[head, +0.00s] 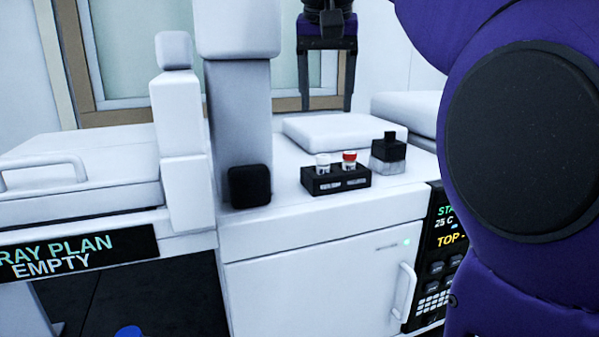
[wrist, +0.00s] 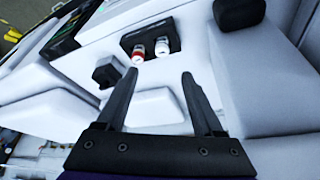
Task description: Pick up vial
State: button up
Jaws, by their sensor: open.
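Two vials stand upright in a small black rack (head: 336,184) on the white machine top. One vial has a white cap (head: 323,161) and the other a red cap (head: 349,158). In the wrist view the red-capped vial (wrist: 137,54) is left of the white-capped vial (wrist: 162,49), both in the black rack (wrist: 151,37). My gripper (head: 327,108) is open and empty, pointing down above and behind the rack. In the wrist view my gripper's fingertips (wrist: 160,76) are spread wide, apart from the vials. The lower parts of the vials are hidden in the rack.
A dark bottle-like block (head: 388,156) stands right of the rack. A raised white slab (head: 331,133) lies behind it. A tall white and grey column (head: 240,115) with a black block (head: 249,185) rises on the left. A bare strip of machine top lies before the rack.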

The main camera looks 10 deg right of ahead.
aim_at(323, 156)
jog(key=b+x, duration=0.2)
jog(key=x, duration=0.9)
jog(key=shift+w+a+f, duration=0.15)
jog(key=shift+w+f, duration=0.05)
jog(key=shift+f, duration=0.15)
grip_shut()
